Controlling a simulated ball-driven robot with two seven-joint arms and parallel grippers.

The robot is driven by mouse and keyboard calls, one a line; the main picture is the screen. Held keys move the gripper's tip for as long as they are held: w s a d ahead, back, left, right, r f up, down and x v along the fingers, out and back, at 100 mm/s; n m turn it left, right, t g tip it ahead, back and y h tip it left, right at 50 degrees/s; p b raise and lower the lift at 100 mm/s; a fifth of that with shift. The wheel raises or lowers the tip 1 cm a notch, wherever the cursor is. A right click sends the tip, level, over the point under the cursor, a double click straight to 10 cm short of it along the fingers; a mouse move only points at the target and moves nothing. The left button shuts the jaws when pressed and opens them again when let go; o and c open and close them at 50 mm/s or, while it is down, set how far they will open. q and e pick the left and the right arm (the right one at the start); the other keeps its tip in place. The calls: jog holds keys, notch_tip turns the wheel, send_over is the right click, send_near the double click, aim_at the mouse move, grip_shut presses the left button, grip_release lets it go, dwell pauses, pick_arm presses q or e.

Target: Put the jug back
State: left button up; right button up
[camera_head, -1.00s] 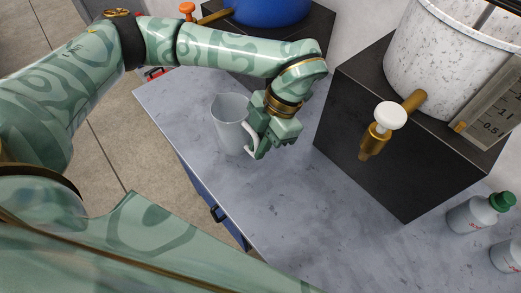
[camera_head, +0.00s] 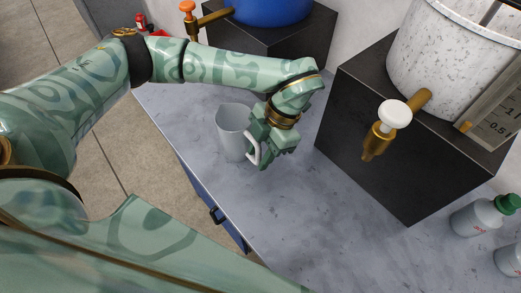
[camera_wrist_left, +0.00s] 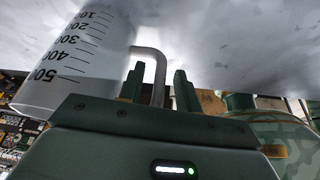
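The jug (camera_head: 231,134) is pale and translucent, with a handle and dark volume marks that show in the left wrist view (camera_wrist_left: 75,55). It stands upright on the grey countertop (camera_head: 225,195), near its left edge; whether its base fully touches is hard to tell. My left gripper (camera_head: 262,148) is at the jug's handle, on the right side of the jug. In the left wrist view its two fingers (camera_wrist_left: 160,88) stand apart on either side of the handle, with gaps showing beside it. My right gripper is not in view.
A dark block (camera_head: 375,155) carries a speckled pot (camera_head: 440,60) whose brass tap (camera_head: 382,135) sticks out over the counter. A blue pot (camera_head: 270,10) stands on another block behind. Green-capped bottles (camera_head: 472,218) stand at the right. The front counter is clear.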

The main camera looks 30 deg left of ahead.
pick_arm(q)
jog(key=shift+r, duration=0.1)
jog(key=p+v, duration=0.1)
jog(key=v, duration=1.1)
jog(key=shift+p, duration=0.3)
